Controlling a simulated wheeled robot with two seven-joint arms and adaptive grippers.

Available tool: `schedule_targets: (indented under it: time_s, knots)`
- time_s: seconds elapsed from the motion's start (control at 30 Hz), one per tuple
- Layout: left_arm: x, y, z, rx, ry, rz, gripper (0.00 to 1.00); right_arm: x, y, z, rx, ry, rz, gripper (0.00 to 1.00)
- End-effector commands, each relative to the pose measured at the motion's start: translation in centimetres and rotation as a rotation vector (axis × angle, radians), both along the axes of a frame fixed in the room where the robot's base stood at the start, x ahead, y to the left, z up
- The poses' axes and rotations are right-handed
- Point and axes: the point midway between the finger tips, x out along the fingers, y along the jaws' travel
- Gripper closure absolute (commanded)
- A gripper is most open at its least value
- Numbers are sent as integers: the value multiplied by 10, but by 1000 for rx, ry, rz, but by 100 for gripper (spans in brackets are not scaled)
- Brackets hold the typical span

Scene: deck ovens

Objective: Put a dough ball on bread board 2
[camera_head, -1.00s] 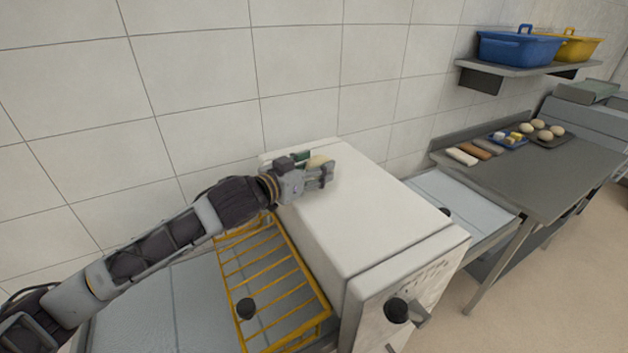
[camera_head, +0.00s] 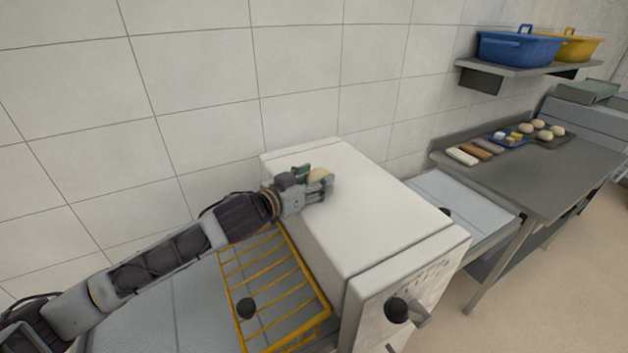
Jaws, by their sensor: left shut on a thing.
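My left gripper (camera_head: 322,188) reaches in from the left over the white top of a boxy machine. It is shut on a pale dough ball (camera_head: 319,174), which is partly hidden by the fingers. I cannot tell whether the ball or the fingers touch the machine top. Several other dough balls (camera_head: 540,124) sit on a dark tray at the back of the grey table at right. Flat bars in white (camera_head: 462,156), brown and grey lie on that table; I cannot tell whether they are bread boards, and no board marked 2 is readable. My right gripper is out of view.
The white machine (camera_head: 365,215) has a black knob at its front. A yellow wire rack (camera_head: 270,285) stands at its left. The grey table (camera_head: 540,180) has clear room in front. A blue bin (camera_head: 518,49) and a yellow bin (camera_head: 572,48) stand on a wall shelf.

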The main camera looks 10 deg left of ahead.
Motion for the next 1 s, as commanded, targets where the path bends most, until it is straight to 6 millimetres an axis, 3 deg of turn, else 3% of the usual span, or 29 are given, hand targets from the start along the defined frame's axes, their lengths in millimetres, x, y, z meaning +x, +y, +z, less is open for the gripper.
schedule_targets:
  time_s: [0.07, 0.1, 0.23, 0.73, 1.0]
  knots:
    - [0, 0, -2, 0, 1, 0, 63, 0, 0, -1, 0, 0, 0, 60]
    - [0, 0, -2, 0, 1, 0, 39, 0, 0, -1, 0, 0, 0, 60]
    - [0, 0, -2, 0, 0, 0, 22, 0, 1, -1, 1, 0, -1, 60]
    - [0, 0, 2, 0, -1, 0, 21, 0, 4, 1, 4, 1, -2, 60]
    - [-13, 10, 2, 0, 0, 1, 21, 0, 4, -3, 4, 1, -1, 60]
